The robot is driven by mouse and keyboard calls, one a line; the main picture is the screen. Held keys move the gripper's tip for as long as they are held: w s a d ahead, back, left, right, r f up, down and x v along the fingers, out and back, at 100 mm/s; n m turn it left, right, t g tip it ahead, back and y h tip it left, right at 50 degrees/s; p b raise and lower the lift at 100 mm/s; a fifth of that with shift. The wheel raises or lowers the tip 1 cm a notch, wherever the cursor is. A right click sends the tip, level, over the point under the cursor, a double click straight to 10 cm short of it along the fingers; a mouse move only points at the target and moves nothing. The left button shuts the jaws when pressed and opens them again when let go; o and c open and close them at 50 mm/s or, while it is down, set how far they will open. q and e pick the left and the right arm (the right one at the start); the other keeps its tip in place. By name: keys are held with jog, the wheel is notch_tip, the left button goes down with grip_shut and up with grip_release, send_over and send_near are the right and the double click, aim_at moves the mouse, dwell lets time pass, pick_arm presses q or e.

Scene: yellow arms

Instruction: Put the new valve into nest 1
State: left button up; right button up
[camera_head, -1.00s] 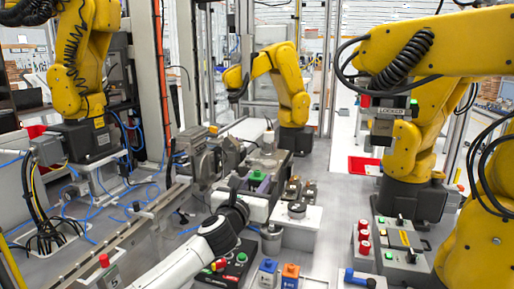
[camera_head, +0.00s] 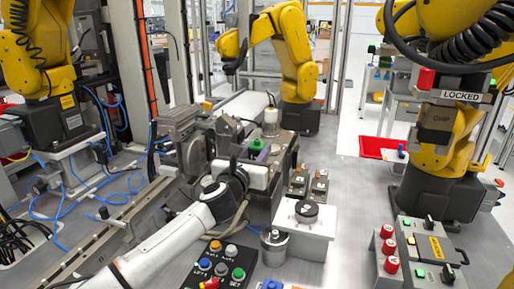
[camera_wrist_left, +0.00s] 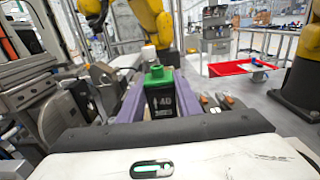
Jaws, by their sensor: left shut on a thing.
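A black block with a green cap (camera_wrist_left: 160,92) and a white mark on its face stands upright between the purple fingers of my left gripper (camera_wrist_left: 160,108). I take this block for the valve. In the head view its green top (camera_head: 257,145) shows above the gripper (camera_head: 258,160), most of it hidden by the fingers and wrist. My left gripper is shut on it. Small metal-and-brown blocks (camera_head: 298,181) stand just right of the gripper. I cannot tell which place is nest 1. My right gripper is not in view.
A white block with a round dark-topped part (camera_head: 307,211) stands right of my arm. A metal cylinder (camera_head: 274,247) and a button panel (camera_head: 219,266) are in front. A grey machine (camera_head: 185,140) is close on the left. A red tray (camera_head: 380,147) lies at right.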

pick_arm(q)
jog(key=shift+f, duration=0.45)
notch_tip(320, 180, down, 2)
jog(key=b, duration=0.3)
jog(key=shift+f+b, duration=0.2)
jog(key=shift+b, duration=0.1)
jog(key=shift+f, duration=0.85)
jog(key=o, duration=1.3)
